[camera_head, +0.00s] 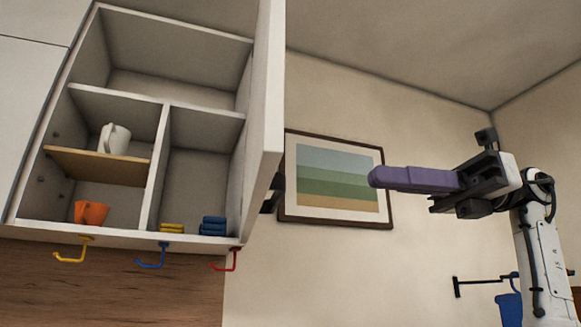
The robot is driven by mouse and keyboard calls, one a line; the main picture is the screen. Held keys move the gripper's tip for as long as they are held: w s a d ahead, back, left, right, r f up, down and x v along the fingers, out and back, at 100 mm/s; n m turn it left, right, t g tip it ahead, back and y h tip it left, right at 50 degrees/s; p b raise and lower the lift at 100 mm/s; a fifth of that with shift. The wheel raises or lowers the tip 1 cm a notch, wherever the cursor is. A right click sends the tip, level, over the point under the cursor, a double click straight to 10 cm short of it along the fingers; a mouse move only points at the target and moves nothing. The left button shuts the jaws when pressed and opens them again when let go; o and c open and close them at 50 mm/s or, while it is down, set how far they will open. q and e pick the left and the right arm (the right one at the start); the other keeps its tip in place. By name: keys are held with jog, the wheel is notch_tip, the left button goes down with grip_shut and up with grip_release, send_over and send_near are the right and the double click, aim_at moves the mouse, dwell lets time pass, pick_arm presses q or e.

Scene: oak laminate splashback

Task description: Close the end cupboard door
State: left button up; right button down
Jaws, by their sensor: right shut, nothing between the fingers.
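The end cupboard (155,102) is on the wall at the left, and its inside shows. Its white door (266,85) stands wide open at the cupboard's right side, seen nearly edge-on. My right gripper (376,177) has purple fingers pointing left. It is shut and empty, to the right of the door and apart from it in the picture. My left gripper is not in view.
Inside stand a white mug (115,139), an orange cup (91,213), yellow cloths (172,228) and blue cloths (213,225). Hooks (152,257) hang below. A framed picture (335,180) is on the wall behind my gripper. A dark rail (480,281) is at lower right.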

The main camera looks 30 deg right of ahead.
jog(key=x, duration=1.2)
jog(key=shift+a+r+b, duration=0.2)
jog(key=shift+a+b, duration=0.2)
jog(key=shift+b, duration=0.05)
jog(key=shift+s, duration=0.1)
